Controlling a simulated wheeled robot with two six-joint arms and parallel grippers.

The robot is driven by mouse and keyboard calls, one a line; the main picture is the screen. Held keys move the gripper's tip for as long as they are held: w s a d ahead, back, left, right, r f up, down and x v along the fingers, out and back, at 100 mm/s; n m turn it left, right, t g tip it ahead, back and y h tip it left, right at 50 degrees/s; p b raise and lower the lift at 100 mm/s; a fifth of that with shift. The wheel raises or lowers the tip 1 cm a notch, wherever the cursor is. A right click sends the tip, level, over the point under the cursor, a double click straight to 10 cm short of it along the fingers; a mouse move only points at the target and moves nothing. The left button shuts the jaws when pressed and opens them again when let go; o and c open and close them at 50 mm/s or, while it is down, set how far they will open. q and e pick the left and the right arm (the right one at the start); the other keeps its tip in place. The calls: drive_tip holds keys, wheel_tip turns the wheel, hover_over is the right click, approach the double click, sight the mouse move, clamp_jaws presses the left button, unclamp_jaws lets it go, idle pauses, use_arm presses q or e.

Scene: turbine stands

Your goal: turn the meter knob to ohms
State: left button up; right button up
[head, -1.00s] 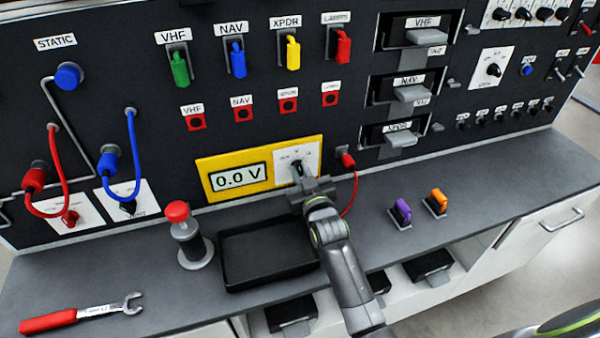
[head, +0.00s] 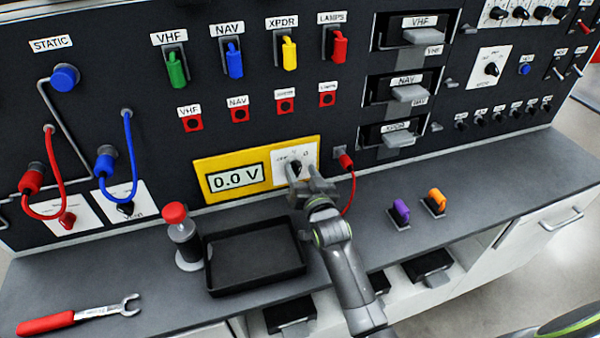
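The yellow meter (head: 227,178) sits low on the dark panel, and its display reads 0.0 V. Its black knob (head: 295,168) is on a white plate (head: 308,157) at the meter's right end. My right gripper (head: 300,175) is just below and in front of the knob, with its two fingers spread apart and pointing at the plate. I cannot tell whether a finger touches the knob. The knob's exact pointer direction is too small to tell. My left gripper is not in view.
A black tray (head: 206,284) and a red-topped cylinder (head: 183,237) stand on the bench. A red-handled wrench (head: 80,314) lies at left. A red cable (head: 353,190) hangs right of the meter.

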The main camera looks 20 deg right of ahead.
drive_tip(key=shift+o, duration=0.8)
drive_tip(key=shift+w+a+r, duration=0.1)
drive_tip(key=shift+a+r, duration=0.05)
drive_tip(key=shift+a, duration=0.05)
